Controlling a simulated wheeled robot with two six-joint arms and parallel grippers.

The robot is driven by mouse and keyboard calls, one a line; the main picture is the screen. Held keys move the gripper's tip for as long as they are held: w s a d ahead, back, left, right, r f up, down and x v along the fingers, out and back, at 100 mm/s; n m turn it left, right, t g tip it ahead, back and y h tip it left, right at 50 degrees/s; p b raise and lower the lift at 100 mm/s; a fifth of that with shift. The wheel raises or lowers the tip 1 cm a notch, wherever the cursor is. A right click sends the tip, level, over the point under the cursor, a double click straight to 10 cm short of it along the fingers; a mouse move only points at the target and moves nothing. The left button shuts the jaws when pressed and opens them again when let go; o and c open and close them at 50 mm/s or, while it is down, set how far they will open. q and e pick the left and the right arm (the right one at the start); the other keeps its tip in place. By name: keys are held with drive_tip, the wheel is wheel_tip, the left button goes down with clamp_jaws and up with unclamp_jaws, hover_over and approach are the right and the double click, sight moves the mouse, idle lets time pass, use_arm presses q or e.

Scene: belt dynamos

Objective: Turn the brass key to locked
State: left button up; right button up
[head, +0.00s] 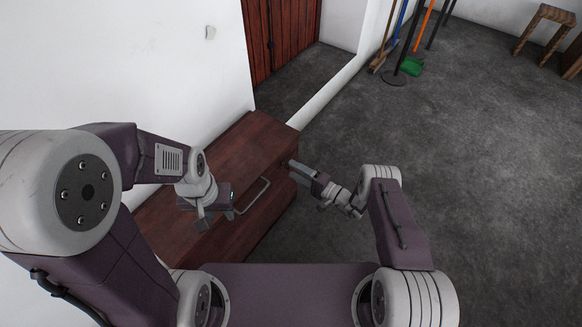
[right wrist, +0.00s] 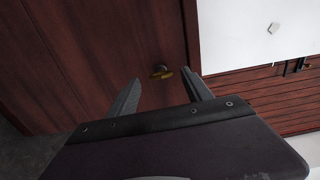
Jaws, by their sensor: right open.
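The brass key (right wrist: 162,72) shows in the right wrist view, set in a dark red-brown wooden front. It lies beyond and between the fingers of my right gripper (right wrist: 161,92), which is open and empty, apart from the key. In the head view my right gripper (head: 295,170) is beside the right edge of the wooden cabinet (head: 245,145), and the key cannot be made out there. My left gripper (head: 204,214) hangs over the cabinet top, near a bent metal handle (head: 254,196); its finger opening is not clear.
A white wall (head: 180,60) stands behind and left of the cabinet. A red wooden door (head: 285,35) is beyond it. A broom, a green dustpan (head: 411,66) and poles stand at the far wall. A stool (head: 545,25) is far right. The grey floor on the right is clear.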

drive_tip(key=p+v, duration=0.1)
drive_tip(key=v, duration=0.5)
drive_tip(key=shift+s+d+p, duration=0.2)
drive_tip(key=shift+p, duration=0.1)
